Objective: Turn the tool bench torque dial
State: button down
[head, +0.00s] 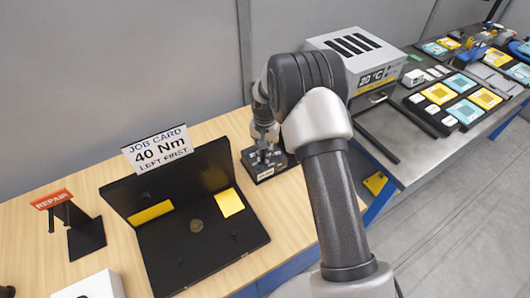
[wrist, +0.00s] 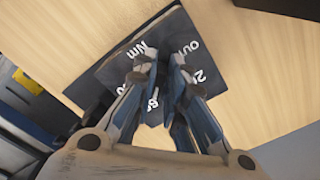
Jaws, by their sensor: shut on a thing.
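The torque dial's dark base plate (head: 284,168) lies on the wooden bench, right of the black open case. It also shows in the wrist view (wrist: 112,72), with white markings including "Nm" and "20". My gripper (head: 265,153) points down over this plate. In the wrist view my gripper (wrist: 161,60) has its fingers close together over the plate's middle, shut on the dial. The dial itself is mostly hidden between the fingers, and its setting cannot be read. A job card (head: 158,150) behind the case reads "40 Nm LEFT FIRST".
The black case (head: 205,258) holds yellow pieces and a small round part. A red "REPAIR" sign (head: 52,199) stands at the left. A grey oven-like box (head: 350,58) showing "20 °C" is behind my arm. A metal table (head: 425,150) carries several trays at the right.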

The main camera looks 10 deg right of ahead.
dwell(0.5)
jog(key=c, duration=1.6)
grip_release()
jog(key=shift+c, duration=0.2)
jog(key=shift+r, duration=0.1)
notch_tip(320, 180, up, 12)
